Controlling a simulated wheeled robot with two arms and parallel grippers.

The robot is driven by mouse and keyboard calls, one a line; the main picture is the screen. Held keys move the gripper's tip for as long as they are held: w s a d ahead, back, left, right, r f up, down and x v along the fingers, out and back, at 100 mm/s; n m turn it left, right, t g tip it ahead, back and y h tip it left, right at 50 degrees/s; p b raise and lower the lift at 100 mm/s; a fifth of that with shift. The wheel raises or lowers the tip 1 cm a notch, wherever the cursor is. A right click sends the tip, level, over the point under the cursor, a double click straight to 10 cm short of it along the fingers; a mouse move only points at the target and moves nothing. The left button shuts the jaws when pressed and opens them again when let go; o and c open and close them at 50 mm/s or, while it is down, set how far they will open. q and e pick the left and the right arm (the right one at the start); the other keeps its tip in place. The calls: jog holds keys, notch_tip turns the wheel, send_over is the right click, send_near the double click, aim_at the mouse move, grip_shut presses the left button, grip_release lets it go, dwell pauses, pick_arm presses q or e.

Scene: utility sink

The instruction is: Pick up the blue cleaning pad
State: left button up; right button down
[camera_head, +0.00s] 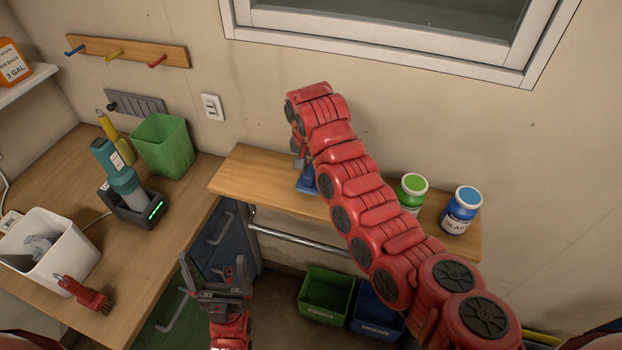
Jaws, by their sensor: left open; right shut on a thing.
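The blue cleaning pad (307,183) is at the wooden wall shelf (245,182), left of its middle. Only a small part of it shows; my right arm hides the rest. My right gripper (301,163) points down over the pad and is shut on it. I cannot tell whether the pad still touches the shelf. My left gripper (215,272) is open and empty, low in front of the shelf's left end, with its fingers pointing up.
Jars with a green lid (412,184) and a blue lid (467,197) stand on the shelf's right part, close to my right arm. Green (326,295) and blue (376,310) bins sit below. The left counter (150,265) holds a scrubber (115,165), a green bin (163,146) and a white bin (55,252).

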aim_at(316, 190)
jog(key=s, duration=0.2)
jog(key=s+d, duration=0.1)
jog(key=s, duration=0.2)
jog(key=shift+r, duration=0.15)
jog(key=s+d+r+p, duration=0.1)
jog(key=s+p, duration=0.4)
jog(key=s, duration=0.5)
jog(key=shift+s+d, duration=0.2)
jog(key=shift+d, duration=0.4)
jog(key=shift+r, duration=0.1)
